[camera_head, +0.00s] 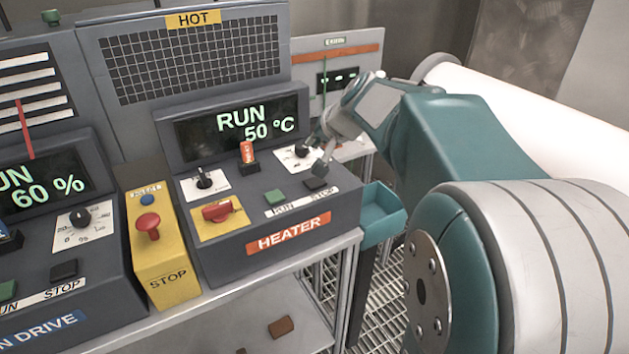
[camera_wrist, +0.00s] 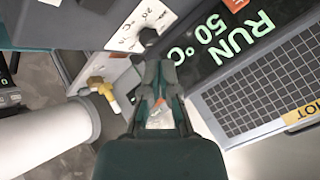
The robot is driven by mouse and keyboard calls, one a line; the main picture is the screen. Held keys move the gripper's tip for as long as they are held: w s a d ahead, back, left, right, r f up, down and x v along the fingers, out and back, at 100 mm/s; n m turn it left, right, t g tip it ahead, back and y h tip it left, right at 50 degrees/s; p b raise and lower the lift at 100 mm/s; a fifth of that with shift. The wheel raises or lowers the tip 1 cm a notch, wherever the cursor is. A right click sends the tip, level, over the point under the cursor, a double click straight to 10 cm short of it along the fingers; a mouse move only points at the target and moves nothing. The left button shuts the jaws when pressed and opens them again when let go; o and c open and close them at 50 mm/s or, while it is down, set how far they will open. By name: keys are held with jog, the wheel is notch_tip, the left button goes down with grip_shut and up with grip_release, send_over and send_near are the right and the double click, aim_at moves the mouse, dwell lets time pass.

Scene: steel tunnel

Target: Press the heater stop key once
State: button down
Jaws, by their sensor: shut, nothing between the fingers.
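The heater panel (camera_head: 190,250) is a dark grey console with an orange HEATER label. Its stop key (camera_head: 315,184) is a small dark square key above the STOP lettering, right of the green run key (camera_head: 274,196). My gripper (camera_head: 318,152) is over the right part of this panel, beside the white dial plate and a little above and behind the stop key. A gap to the key seems to show, but its size is hard to judge. In the wrist view my gripper (camera_wrist: 157,68) is shut and empty, near the dial plate (camera_wrist: 142,25). I cannot clearly identify the stop key there.
The heater display (camera_head: 243,128) reads RUN 50 °C, under a HOT sign (camera_head: 193,19). A red switch (camera_head: 217,211), a toggle (camera_head: 204,178) and an orange-capped lever (camera_head: 247,155) share the panel. A yellow stop box (camera_head: 160,255) stands left. A white cylinder (camera_head: 540,98) lies right.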

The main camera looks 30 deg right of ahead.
aim_at(311, 178)
jog(key=shift+f, duration=3.65)
jog(key=shift+f, duration=0.15)
jog(key=shift+f, duration=0.2)
jog(key=shift+s+f, duration=0.1)
jog(key=shift+f, duration=0.4)
jog(key=shift+r, duration=0.9)
jog(key=shift+r, duration=2.55)
